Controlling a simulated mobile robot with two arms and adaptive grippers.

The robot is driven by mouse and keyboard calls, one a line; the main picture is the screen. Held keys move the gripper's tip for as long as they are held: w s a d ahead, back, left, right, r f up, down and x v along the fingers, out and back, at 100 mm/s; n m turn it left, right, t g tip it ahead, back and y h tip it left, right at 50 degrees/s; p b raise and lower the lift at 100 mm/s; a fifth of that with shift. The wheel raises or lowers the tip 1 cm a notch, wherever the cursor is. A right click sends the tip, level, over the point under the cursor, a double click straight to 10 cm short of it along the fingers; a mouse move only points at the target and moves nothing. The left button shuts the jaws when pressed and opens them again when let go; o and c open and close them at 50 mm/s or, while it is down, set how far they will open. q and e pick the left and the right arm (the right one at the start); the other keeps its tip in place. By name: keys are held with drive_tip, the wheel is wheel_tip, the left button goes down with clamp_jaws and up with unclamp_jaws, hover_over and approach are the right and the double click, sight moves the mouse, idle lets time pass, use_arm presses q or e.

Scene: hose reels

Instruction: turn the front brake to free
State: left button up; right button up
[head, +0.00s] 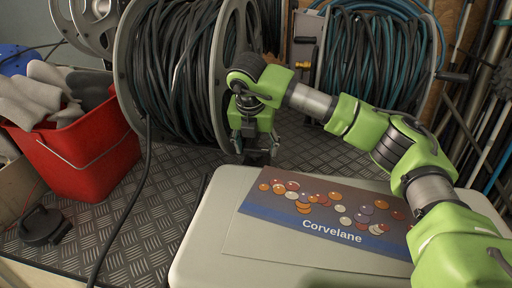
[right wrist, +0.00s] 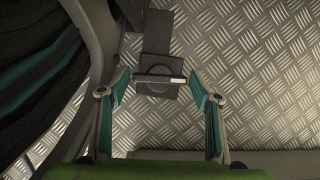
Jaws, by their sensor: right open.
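The front reel (head: 222,75) is a large grey-flanged drum wound with dark hose (head: 170,80). In the right wrist view, a dark block with a raised tab and a pale edge strip, which looks like the front brake (right wrist: 160,72), sits on the tread plate beside the reel's flange (right wrist: 100,55). My right gripper (head: 260,158) points down beside the reel's right flange and hides the brake in the head view. In the right wrist view its two fingers (right wrist: 160,98) are apart, with the tab centred between and slightly beyond the tips. They appear not to touch it.
A red bucket (head: 90,160) is at left. Another reel with teal hose (head: 365,60) stands behind.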

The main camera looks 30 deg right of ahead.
drive_tip(key=c, duration=0.8)
